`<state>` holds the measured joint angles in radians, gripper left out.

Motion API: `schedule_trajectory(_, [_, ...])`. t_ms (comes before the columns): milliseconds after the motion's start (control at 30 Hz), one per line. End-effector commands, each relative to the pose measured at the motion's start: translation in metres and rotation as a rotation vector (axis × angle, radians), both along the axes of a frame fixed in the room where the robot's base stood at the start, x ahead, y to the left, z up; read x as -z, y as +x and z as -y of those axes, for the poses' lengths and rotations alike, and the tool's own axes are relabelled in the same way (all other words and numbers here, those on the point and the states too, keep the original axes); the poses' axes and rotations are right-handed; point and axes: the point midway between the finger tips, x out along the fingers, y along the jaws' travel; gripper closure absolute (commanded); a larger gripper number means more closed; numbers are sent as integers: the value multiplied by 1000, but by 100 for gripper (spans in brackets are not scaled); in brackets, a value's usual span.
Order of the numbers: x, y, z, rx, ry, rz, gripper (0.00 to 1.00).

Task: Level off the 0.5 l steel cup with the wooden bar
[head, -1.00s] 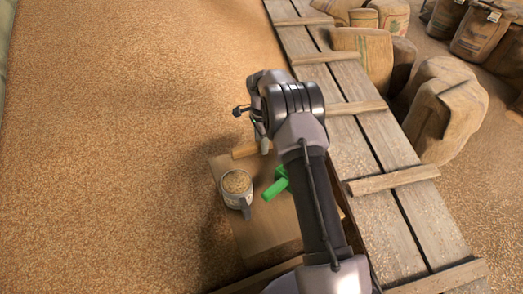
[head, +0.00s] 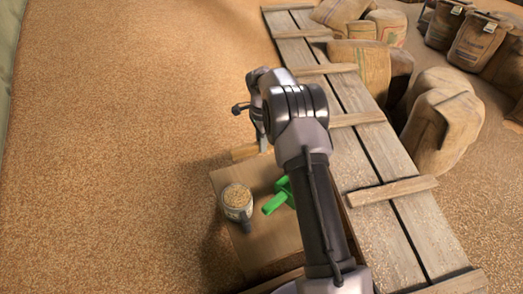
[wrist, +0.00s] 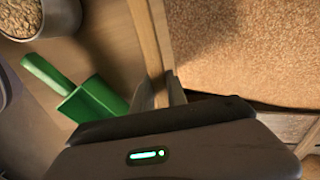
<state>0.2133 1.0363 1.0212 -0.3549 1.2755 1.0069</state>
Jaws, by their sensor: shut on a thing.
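The steel cup (head: 235,212) stands upright on a tan board, filled with grain. Part of its wall (wrist: 62,18) and the grain show at the upper left of the wrist view. My gripper (head: 263,142) is shut on the wooden bar (head: 244,152), beyond the cup and apart from it. In the wrist view the bar (wrist: 146,35) runs up from between my fingertips (wrist: 160,92). Whether the grain stands above the cup's rim is hard to tell.
A green scoop-like tool (head: 279,197) lies on the tan board (head: 262,248), between cup and arm. Loose grain (head: 130,110) spreads left and beyond. A plank walkway (head: 375,150) runs along the right, with burlap sacks (head: 447,130) past it.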

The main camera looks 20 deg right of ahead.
Motion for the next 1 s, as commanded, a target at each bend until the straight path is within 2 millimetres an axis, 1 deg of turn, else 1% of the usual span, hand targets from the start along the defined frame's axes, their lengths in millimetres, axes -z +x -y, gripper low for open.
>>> schedule_trajectory(33, [-15, 0, 0, -1, 0, 2, 100])
schedule_trajectory(100, [-26, -1, -1, -12, 0, 1, 100])
schedule_trajectory(167, [-32, -4, -3, -58, 0, -1, 100])
schedule_trajectory(267, [-41, -18, -11, -236, -2, -4, 100])
schedule_trajectory(367, [-49, -42, -25, -515, -2, -7, 100])
schedule_trajectory(400, [-52, -54, -31, -640, -1, -7, 100])
schedule_trajectory(467, [-57, -73, -40, -832, -2, -6, 100])
schedule_trajectory(500, [-60, -87, -46, -959, -1, -5, 100])
schedule_trajectory(600, [-66, -120, -60, -1247, -2, -2, 100])
schedule_trajectory(700, [-68, -144, -68, -1446, -3, 0, 100])
schedule_trajectory(833, [-67, -159, -73, -1560, -2, 1, 100])
schedule_trajectory(1000, [-54, -161, -75, -1577, -2, 0, 100])
